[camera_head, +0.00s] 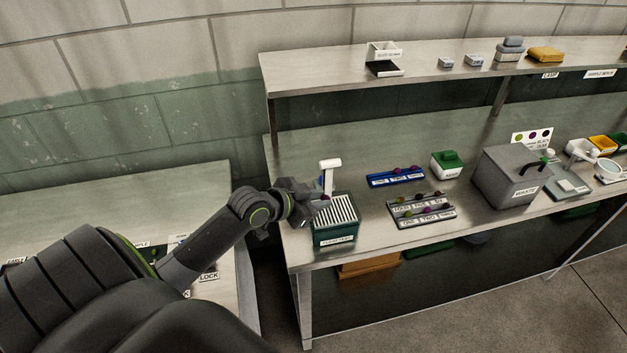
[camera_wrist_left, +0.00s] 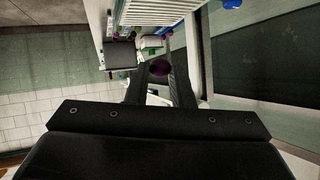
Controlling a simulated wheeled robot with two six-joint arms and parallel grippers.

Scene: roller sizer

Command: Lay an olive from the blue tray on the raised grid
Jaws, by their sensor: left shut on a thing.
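My left gripper (camera_head: 318,198) is shut on a dark purple olive (camera_wrist_left: 159,69), held between the fingertips in the left wrist view. In the head view the gripper is at the back left of a green box topped by a white slatted grid (camera_head: 338,211); I cannot tell the exact gap between olive and slats. The slats also show at the top of the left wrist view (camera_wrist_left: 158,12). The blue tray (camera_head: 372,181) lies further right on the bench, with a few dark olives in it. My right gripper is not in view.
A white post (camera_head: 329,176) stands just behind the grid. A grey tray (camera_head: 420,219) with several olives lies right of the box. A green-lidded container (camera_head: 447,163) and a grey box (camera_head: 512,177) stand further right. A shelf (camera_head: 430,65) runs above the bench.

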